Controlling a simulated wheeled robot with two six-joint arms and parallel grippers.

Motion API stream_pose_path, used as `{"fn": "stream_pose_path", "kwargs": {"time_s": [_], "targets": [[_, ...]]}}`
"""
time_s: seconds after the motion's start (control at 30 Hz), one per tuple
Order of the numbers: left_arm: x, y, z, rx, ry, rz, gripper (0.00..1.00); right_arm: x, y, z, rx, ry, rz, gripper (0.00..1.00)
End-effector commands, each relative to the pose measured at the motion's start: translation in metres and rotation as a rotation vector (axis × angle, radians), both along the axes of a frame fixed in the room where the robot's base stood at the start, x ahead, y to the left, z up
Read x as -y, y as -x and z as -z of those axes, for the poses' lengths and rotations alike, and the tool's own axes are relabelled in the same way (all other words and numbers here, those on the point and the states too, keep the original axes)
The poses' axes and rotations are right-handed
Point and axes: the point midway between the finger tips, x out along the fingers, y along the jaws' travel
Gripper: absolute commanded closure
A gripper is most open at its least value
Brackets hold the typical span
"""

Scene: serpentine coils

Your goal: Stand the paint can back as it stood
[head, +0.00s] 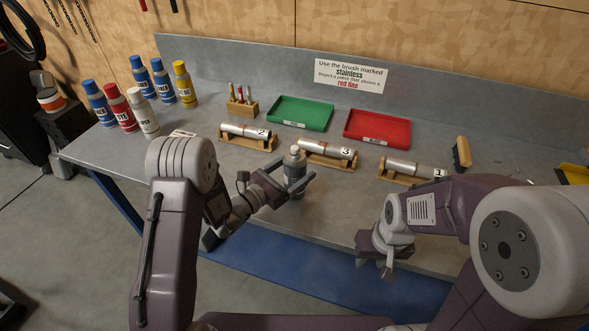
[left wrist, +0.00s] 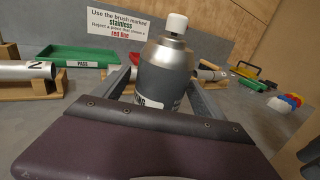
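The paint can (head: 295,172) is a dark grey spray can with a silver shoulder and white cap. It is upright over the front of the bench; I cannot tell whether its base touches the top. My left gripper (head: 296,186) has its fingers on either side of the can and looks shut on it. In the left wrist view the can (left wrist: 165,75) sits between the two fingers, with part of a white label showing. Its lower part is hidden by the gripper body. My right gripper (head: 375,268) is empty near the bench's front edge, its fingers apart.
Metal tubes on wooden cradles (head: 247,135), (head: 326,153), (head: 412,172) stand just behind the can. A green tray (head: 300,113) and red tray (head: 377,129) lie farther back. Several coloured bottles (head: 122,108) stand at the left. Bare bench lies left of the can.

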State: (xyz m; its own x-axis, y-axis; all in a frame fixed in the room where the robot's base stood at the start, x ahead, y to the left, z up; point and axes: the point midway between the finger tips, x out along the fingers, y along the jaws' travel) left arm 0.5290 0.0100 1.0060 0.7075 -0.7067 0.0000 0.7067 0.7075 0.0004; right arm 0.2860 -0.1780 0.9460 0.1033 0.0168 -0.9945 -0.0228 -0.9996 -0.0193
Motion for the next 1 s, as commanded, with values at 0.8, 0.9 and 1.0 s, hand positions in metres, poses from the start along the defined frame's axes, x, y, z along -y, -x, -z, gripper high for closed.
{"fn": "stream_pose_path", "kwargs": {"time_s": [0.8,0.9,1.0], "targets": [[-0.085,0.084,-0.003,0.000,0.000,-0.002,0.19,0.000,0.000,0.015,0.000,0.000,0.000,0.64],[-0.084,0.086,-0.004,0.001,-0.002,0.007,0.19,0.000,0.000,0.014,0.000,0.000,0.000,0.64],[-0.057,0.108,-0.005,-0.003,-0.051,0.149,0.19,0.000,0.000,0.014,0.000,0.000,0.000,0.64]]}}
